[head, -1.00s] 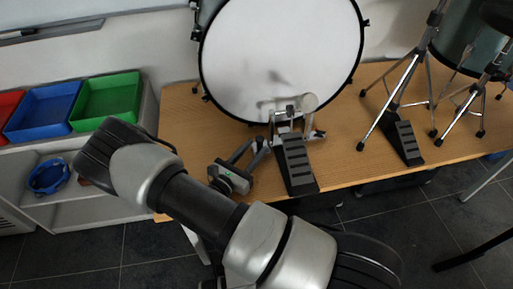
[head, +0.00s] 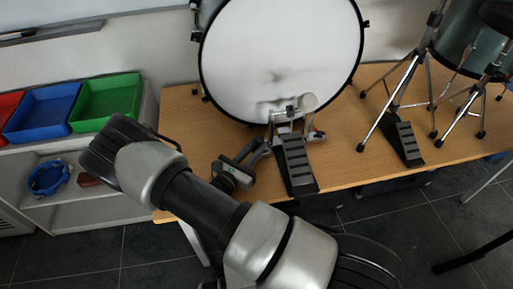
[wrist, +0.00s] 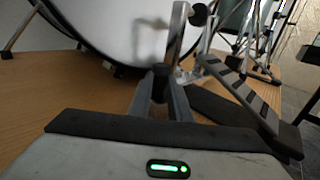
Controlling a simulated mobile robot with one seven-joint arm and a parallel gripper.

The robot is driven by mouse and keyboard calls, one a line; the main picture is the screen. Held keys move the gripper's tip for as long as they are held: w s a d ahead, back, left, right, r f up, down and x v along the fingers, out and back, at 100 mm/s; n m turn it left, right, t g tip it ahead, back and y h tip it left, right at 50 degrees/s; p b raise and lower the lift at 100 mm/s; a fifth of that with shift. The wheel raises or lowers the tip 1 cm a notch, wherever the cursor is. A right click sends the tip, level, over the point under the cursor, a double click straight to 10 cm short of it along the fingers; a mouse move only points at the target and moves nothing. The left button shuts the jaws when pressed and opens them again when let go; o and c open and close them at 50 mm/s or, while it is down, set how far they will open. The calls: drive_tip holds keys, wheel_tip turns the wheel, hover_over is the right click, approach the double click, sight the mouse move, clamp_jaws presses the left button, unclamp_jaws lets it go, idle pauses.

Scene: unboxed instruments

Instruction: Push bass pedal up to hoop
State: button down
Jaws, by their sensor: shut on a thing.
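The bass pedal (head: 297,165), with a dark ridged footboard, metal posts and a pale beater (head: 309,101), stands on the wooden table in front of the bass drum (head: 280,55). Its frame is close to the black hoop (head: 235,116) at the drum's lower edge; I cannot tell if they touch. The footboard also shows in the wrist view (wrist: 240,90). My gripper (head: 267,146) reaches in from the left, low beside the pedal's frame. In the wrist view its fingers (wrist: 160,78) are shut at the foot of a metal post of the pedal.
A second pedal (head: 403,138) and chrome stands (head: 400,90) are on the table at right. Blue (head: 42,112) and green (head: 105,98) bins sit on the shelf at left. The tabletop (head: 185,115) left of the drum is clear.

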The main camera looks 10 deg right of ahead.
drive_tip(key=w, duration=0.4)
drive_tip(key=shift+w+r+b, duration=0.15)
drive_tip(key=shift+w+b, duration=0.05)
drive_tip(key=shift+b, duration=0.2)
drive_tip(key=shift+w+r, duration=0.15)
drive_tip(key=shift+r, duration=0.05)
drive_tip(key=c, duration=1.7)
unclamp_jaws()
drive_tip(key=shift+w, duration=0.1)
drive_tip(key=shift+o, duration=0.3)
drive_tip(key=shift+f, duration=0.1)
drive_tip(key=shift+s, duration=0.2)
drive_tip(key=p+v, duration=0.2)
drive_tip(key=v, duration=1.5)
drive_tip(key=shift+s+a, duration=0.1)
